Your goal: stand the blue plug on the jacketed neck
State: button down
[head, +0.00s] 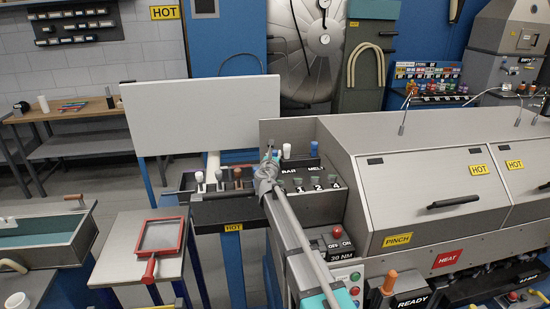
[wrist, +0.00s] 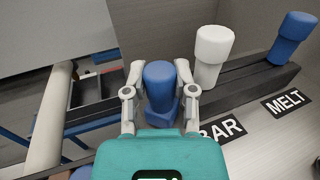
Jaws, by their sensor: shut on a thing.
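My gripper (wrist: 160,90) is shut on a blue plug (wrist: 161,83), with one finger on each side of it. The plug is at the left end of a dark rail (wrist: 255,84); I cannot tell whether it still touches the rail. In the head view my gripper (head: 268,165) is by the left end of the grey machine and mostly hides the held plug. A white plug (wrist: 213,50) and another blue plug (wrist: 292,38) stand on the rail to the right. I cannot pick out the jacketed neck with certainty.
BAR (wrist: 222,130) and MELT (wrist: 287,102) labels lie before the rail. A cream pipe (wrist: 49,120) rises at left. A large white panel (head: 203,115) stands behind left. A dark rack (head: 225,212) with white and brown handles is left of my arm.

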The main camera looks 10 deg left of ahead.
jog(key=shift+f, duration=0.15)
jog(key=c, duration=0.7)
grip_release()
jog(key=shift+r, duration=0.2)
jog(key=s, duration=1.2)
jog(key=shift+a, duration=0.35)
